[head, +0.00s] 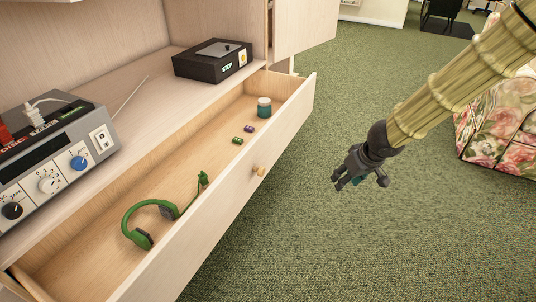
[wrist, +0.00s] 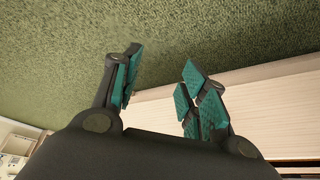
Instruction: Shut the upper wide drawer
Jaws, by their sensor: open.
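The upper wide drawer (head: 225,205) is pulled well out of the pale wood cabinet. Its front has a small round wooden knob (head: 259,171). Inside lie green headphones (head: 150,212), a teal jar with a white lid (head: 264,108) and two small items, one green (head: 238,141) and one purple (head: 249,128). My gripper (head: 358,180) is open and empty, out in front of the drawer and to the right of the knob, apart from it. In the wrist view my open teal-padded fingers (wrist: 160,85) show, with a pale wooden panel (wrist: 270,105) beyond them at the right.
On the cabinet top above the drawer stand a grey device with dials (head: 60,160) and a black box (head: 212,61). A cabinet door (head: 305,22) stands open at the back. A floral armchair (head: 500,125) is at the right. Green carpet (head: 370,245) before the drawer is clear.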

